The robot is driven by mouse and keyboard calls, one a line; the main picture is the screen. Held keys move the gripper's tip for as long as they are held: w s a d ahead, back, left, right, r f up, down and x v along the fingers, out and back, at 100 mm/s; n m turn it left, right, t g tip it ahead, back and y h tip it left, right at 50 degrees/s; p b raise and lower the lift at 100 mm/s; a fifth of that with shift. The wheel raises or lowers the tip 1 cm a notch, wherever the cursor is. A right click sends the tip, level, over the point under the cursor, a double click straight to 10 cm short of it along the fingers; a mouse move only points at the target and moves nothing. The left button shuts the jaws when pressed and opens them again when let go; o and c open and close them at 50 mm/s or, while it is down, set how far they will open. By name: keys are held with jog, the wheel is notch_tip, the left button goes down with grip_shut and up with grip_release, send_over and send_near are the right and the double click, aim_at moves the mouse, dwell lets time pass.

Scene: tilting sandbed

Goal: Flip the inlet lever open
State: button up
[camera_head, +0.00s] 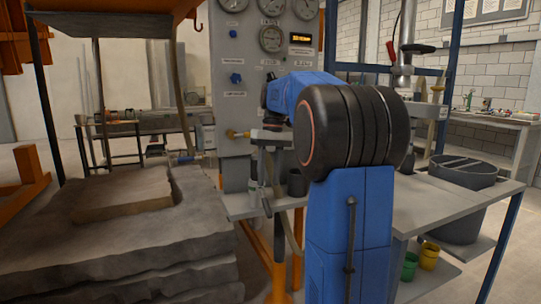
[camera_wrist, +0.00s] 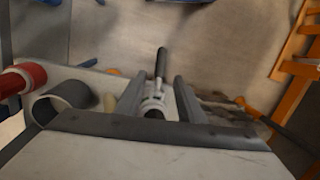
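In the wrist view a thin dark handle (camera_wrist: 161,65) rises from a pale fitting with light rings (camera_wrist: 153,103); it may be the inlet lever, but no label on it is readable. My gripper (camera_wrist: 160,92) has its two dark fingers apart, one on each side of the fitting; I cannot tell if they touch it. In the head view my gripper (camera_head: 268,172) points down over a small grey shelf (camera_head: 238,208) before the gauge panel. A dark handle (camera_head: 267,207) shows at the shelf's front edge, below the gripper. My arm hides part of the panel and shelf.
A dark cup (camera_head: 297,183) and a small bottle (camera_head: 253,193) stand on the shelf near the gripper. A red cylinder (camera_wrist: 22,78) is beside a dark cup (camera_wrist: 62,102) in the wrist view. The sandbed (camera_head: 120,240) fills the left. A grey table (camera_head: 430,205) is right.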

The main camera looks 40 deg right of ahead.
notch_tip(320, 180, up, 7)
jog(key=d, duration=0.1)
jog(key=shift+w+d+r, duration=0.15)
jog(key=shift+w, duration=0.15)
jog(key=shift+c, duration=0.4)
